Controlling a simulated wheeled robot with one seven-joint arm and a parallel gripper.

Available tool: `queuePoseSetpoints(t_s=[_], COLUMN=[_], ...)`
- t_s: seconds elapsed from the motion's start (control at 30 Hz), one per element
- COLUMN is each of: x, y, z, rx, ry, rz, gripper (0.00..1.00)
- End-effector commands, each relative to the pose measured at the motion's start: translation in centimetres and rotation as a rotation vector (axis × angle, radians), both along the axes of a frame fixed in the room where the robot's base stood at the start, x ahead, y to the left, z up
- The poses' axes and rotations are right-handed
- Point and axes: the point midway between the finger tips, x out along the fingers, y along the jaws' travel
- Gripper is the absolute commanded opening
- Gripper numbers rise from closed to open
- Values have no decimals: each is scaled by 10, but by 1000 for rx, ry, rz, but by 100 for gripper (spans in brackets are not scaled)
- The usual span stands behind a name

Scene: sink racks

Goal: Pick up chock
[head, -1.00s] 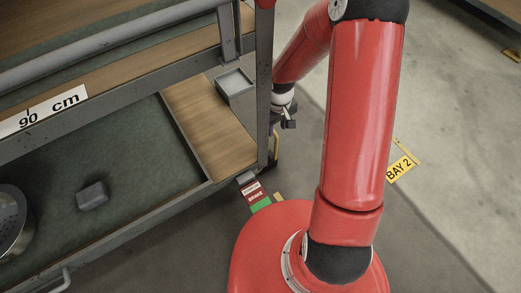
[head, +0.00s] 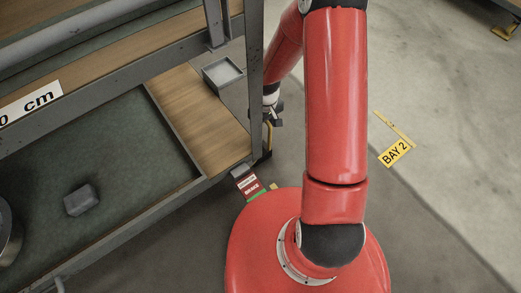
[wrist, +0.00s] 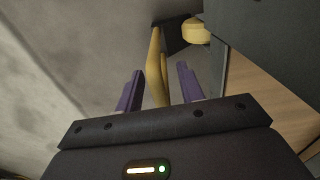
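No object in view is labelled as the chock. A yellow upright bar with a dark block (wrist: 172,38) at its far end stands beside the rack's corner post in the wrist view. It best fits the chock, but I cannot be sure. The bar also shows in the head view (head: 267,138), low by the post. My gripper (wrist: 160,88) is open, its two purple fingers apart with the bar seen between them. I cannot tell whether the bar is within the fingers' reach. In the head view my gripper (head: 274,113) is just above the bar, right of the post.
The rack's grey corner post (head: 256,80) stands close left of my gripper. On the rack are a grey tray (head: 222,72) and a grey block (head: 82,200) on a green mat. A red label (head: 249,187) lies by the rack's corner.

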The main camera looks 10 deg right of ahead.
Motion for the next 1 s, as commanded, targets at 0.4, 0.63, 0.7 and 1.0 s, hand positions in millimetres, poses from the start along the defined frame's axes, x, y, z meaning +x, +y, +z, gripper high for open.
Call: queuePoseSetpoints(t_s=[0.4,0.63,0.7,1.0], x=[0,0,0,0], y=[0,0,0,0], z=[1,1,1,1], rx=[0,0,0,0], ry=[-1,-1,-1,-1], rz=[-1,-1,-1,-1], gripper=[5,0,0,0])
